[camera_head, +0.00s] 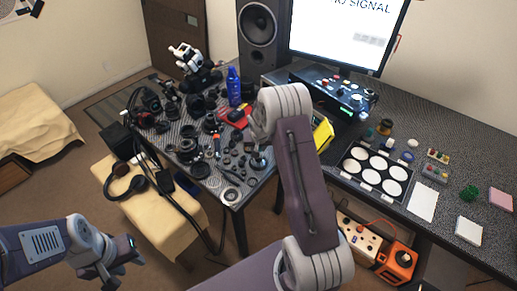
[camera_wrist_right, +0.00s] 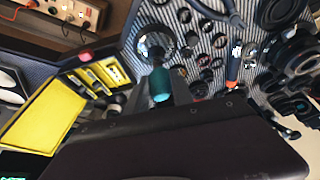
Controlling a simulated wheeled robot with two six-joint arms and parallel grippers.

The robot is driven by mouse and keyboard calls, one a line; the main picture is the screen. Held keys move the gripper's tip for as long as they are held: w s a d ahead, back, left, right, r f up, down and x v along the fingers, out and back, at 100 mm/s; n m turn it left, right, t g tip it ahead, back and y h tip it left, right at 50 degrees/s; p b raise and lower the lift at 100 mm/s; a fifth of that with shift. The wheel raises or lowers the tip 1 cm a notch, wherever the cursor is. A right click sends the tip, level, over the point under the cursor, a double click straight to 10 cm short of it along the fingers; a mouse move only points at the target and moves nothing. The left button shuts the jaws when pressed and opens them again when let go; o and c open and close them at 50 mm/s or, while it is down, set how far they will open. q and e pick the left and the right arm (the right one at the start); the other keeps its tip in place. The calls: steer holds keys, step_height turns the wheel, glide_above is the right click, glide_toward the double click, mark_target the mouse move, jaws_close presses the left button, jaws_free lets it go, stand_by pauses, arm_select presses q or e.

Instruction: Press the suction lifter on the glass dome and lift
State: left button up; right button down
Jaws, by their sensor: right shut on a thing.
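My right gripper (camera_wrist_right: 160,90) is shut on the suction lifter, whose teal handle (camera_wrist_right: 160,84) shows between the fingers in the right wrist view. The lifter's dark tip points at a round, shiny glass dome (camera_wrist_right: 156,42) on the ribbed mat and overlaps its near edge. I cannot tell whether they touch. In the head view, the dome (camera_head: 258,161) is a small pale spot near the mat's right edge, below my right gripper, whose fingers are mostly hidden by my arm. My left gripper (camera_head: 122,264) looks open and empty, low at the left, away from the table.
Lens rings (camera_head: 231,196) and other dark parts crowd the mat around the dome. An orange-handled tool (camera_wrist_right: 234,68) lies close by. A yellow case (camera_wrist_right: 60,108) stands beside the table edge. A blue bottle (camera_head: 234,86) and a speaker (camera_head: 258,32) stand behind.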

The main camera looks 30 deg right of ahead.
steer(key=shift+r+p, duration=2.8)
steer(key=shift+r, duration=1.05)
